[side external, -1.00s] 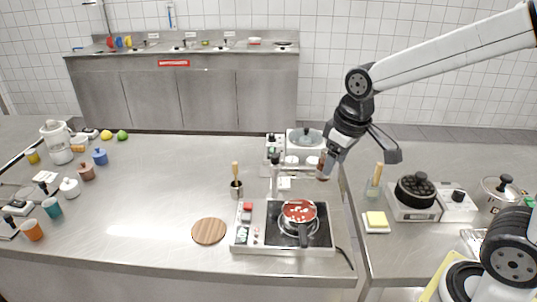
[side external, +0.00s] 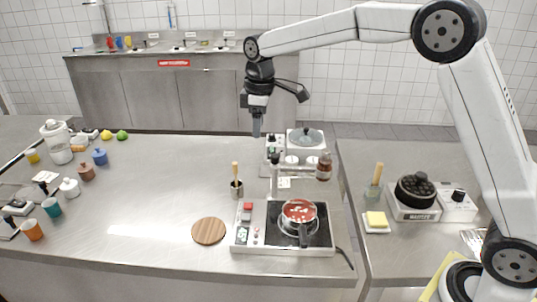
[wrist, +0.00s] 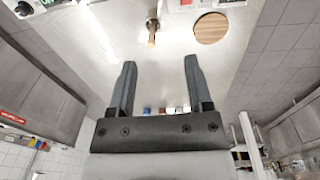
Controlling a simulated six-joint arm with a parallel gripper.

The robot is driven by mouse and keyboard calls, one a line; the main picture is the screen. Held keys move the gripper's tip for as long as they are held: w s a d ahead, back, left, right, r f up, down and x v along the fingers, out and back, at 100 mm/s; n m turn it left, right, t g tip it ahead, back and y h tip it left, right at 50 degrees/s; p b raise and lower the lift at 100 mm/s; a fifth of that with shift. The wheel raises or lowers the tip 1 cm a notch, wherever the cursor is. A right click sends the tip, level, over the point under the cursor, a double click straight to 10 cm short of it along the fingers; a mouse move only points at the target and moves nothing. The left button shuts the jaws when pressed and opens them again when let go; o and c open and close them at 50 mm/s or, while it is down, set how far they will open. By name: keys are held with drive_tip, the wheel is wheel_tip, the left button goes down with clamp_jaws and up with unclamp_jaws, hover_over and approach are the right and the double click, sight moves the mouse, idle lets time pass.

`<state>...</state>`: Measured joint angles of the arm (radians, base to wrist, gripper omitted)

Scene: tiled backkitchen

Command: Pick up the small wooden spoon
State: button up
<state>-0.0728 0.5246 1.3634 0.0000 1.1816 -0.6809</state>
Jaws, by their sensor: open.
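A wooden handle (side external: 235,170), likely the small wooden spoon, stands upright in a small metal cup (side external: 237,190) on the steel counter. The handle (wrist: 152,39) and the cup also show in the wrist view, beyond the fingertips and slightly left of centre. The spoon's lower end is hidden in the cup. My gripper (side external: 256,130) points down, high above the counter, behind and above the cup in the side view. In the wrist view my gripper (wrist: 160,66) has its two fingers wide apart with nothing between them.
A round wooden board (side external: 209,231) lies left of a hot plate (side external: 270,241) bearing a red-filled pan (side external: 299,212). A pepper-mill-like item (side external: 275,178) stands right of the cup. Another wooden handle (side external: 378,174) stands in a glass on the right counter. Counter left of the cup is clear.

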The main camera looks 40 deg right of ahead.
sight(235, 163)
drive_tip(key=shift+w+a+f+n, duration=1.25)
drive_tip(key=shift+w+f+n, duration=0.7)
drive_tip(key=shift+w, duration=1.7)
drive_tip(key=shift+g, duration=0.4)
drive_tip(key=shift+f, duration=6.3)
clamp_jaws()
